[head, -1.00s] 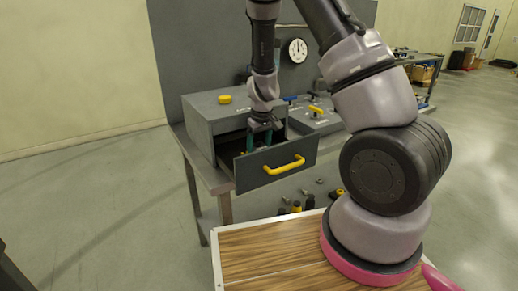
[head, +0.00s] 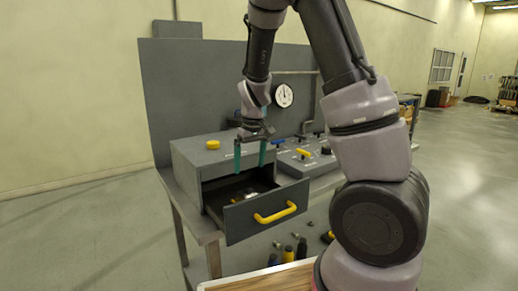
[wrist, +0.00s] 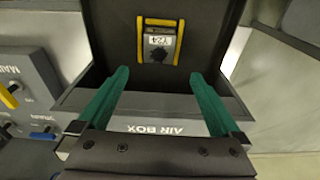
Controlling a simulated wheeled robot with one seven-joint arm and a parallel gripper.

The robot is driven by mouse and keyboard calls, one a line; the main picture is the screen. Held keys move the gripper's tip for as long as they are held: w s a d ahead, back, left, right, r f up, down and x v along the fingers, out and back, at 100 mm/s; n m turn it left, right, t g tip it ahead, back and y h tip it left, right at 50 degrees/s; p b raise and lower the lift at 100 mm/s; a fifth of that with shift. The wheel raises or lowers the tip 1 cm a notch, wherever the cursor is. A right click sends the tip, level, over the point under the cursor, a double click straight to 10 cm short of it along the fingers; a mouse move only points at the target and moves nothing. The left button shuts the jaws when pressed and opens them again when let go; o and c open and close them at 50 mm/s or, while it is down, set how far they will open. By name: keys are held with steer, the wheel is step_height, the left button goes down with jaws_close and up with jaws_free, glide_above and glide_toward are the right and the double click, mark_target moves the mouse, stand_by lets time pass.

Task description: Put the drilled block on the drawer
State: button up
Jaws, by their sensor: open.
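The drawer (head: 264,212) is pulled out of a grey cabinet and has a yellow handle (head: 275,213). Its dark inside (wrist: 112,28) fills the upper wrist view.
The cabinet top (head: 190,150) bears a yellow knob (head: 212,144) and AIR BOX lettering. A panel with coloured switches (head: 303,154) stands to the right. Several dark and yellow tools (head: 288,254) are below the drawer. A wooden surface (head: 262,284) is in front.

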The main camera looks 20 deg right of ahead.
steer(key=s+d+r+m+t+y, duration=0.15)
steer(key=s+r, duration=0.25)
steer(key=r, duration=0.4)
steer(key=s+d+r+m+t+y, duration=0.1)
steer(key=s+r+m, duration=0.1)
steer(key=s+r, duration=0.35)
steer(key=s+d+r+m+t+h, duration=0.1)
steer(key=s+d+r+m+t, duration=0.2)
steer(key=s+r, duration=0.7)
steer(key=shift+s+r+m, duration=0.4)
steer(key=shift+s+m, duration=0.15)
steer(key=shift+s, duration=0.15)
steer(key=shift+t, duration=0.25)
